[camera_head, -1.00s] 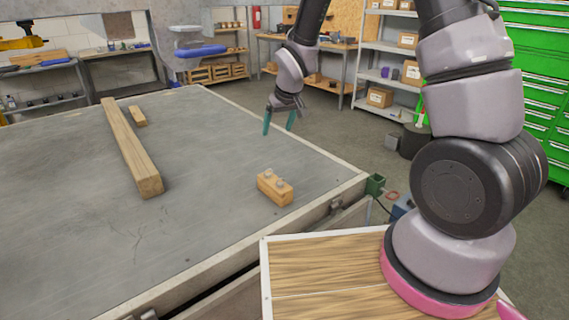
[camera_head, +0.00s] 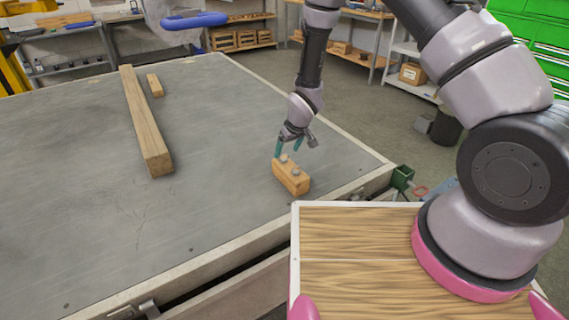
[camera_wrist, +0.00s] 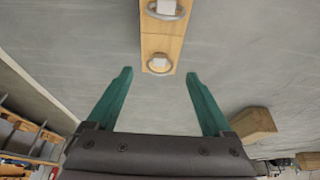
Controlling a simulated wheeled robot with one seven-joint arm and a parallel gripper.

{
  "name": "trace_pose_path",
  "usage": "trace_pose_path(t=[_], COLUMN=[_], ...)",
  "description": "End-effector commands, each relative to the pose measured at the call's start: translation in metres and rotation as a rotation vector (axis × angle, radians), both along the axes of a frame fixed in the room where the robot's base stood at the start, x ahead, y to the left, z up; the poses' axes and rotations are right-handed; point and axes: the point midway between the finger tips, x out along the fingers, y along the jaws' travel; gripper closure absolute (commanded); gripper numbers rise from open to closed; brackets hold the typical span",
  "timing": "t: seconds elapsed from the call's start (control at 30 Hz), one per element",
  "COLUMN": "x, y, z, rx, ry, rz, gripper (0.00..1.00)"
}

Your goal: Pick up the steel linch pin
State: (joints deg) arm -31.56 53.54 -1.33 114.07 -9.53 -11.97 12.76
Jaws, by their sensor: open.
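A small wooden block (camera_head: 291,178) lies on the grey trailer deck near its right edge. Two grey metal ringed pieces, which look like linch pins, sit on its top: one nearer my gripper (camera_wrist: 159,64) and one farther along the block (camera_wrist: 166,9). I cannot tell from their looks which is the steel linch pin. My gripper (camera_head: 290,150) is over the block's far end in the head view. In the wrist view its teal fingers (camera_wrist: 158,75) are spread and empty, with the nearer ringed piece just ahead between the fingertip lines.
A long wooden beam (camera_head: 146,125) and a short wood piece (camera_head: 155,85) lie on the deck to the left. The deck (camera_head: 220,115) between beam and block is bare. A green bracket (camera_head: 402,177) sticks out at the deck's right corner.

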Motion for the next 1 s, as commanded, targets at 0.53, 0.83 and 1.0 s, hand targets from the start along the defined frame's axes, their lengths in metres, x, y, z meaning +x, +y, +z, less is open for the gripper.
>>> trace_pose_path(t=[0.53, 0.83, 1.0], x=[0.013, 0.013, 0.013], y=[0.007, 0.007, 0.007], z=[-0.041, -0.041, -0.041], rx=[-0.001, -0.001, 0.0], ry=[0.001, 0.001, 0.0], rz=[0.001, 0.001, 0.001], gripper=[0.15, 1.0, 1.0])
